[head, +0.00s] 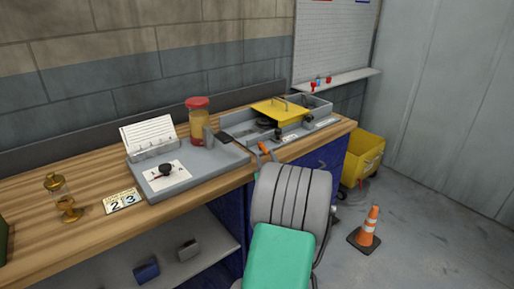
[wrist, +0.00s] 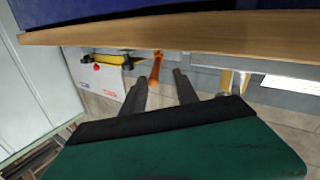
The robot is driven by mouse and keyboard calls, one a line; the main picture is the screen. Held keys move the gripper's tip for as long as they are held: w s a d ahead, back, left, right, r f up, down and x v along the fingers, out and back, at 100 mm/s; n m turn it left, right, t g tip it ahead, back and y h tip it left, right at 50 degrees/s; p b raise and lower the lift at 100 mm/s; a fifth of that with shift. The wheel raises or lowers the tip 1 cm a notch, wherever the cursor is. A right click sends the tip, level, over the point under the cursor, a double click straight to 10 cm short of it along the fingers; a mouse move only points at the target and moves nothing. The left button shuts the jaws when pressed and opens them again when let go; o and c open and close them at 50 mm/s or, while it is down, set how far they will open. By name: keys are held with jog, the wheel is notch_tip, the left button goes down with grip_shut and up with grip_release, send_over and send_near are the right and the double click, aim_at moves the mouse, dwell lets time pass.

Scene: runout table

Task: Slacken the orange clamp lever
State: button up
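The orange clamp lever (head: 264,149) is at the front edge of the bench, in front of the grey fixture with the yellow cover (head: 281,110). In the wrist view, which looks upside down, the orange lever (wrist: 156,67) hangs near the bench edge. My gripper (wrist: 161,76) is open, with two dark fingers apart. The lever shows close to the tip of the left finger, partly overlapping the gap. I cannot tell how far it is in depth, and no contact shows. In the head view my own arm hides the gripper.
On the wooden bench (head: 90,205) stand a grey tray (head: 216,163), a red-lidded jar (head: 199,122), a brass item (head: 62,198) and number cards (head: 123,201). A yellow bin (head: 362,160) and an orange cone (head: 368,230) stand on the floor at right.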

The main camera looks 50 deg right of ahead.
aim_at(262, 147)
jog(key=p+x, duration=0.1)
jog(key=x, duration=0.6)
jog(key=shift+w+d, duration=0.1)
jog(key=shift+d, duration=0.05)
jog(key=shift+r, duration=0.1)
jog(key=shift+c, duration=0.5)
grip_shut()
dwell(0.5)
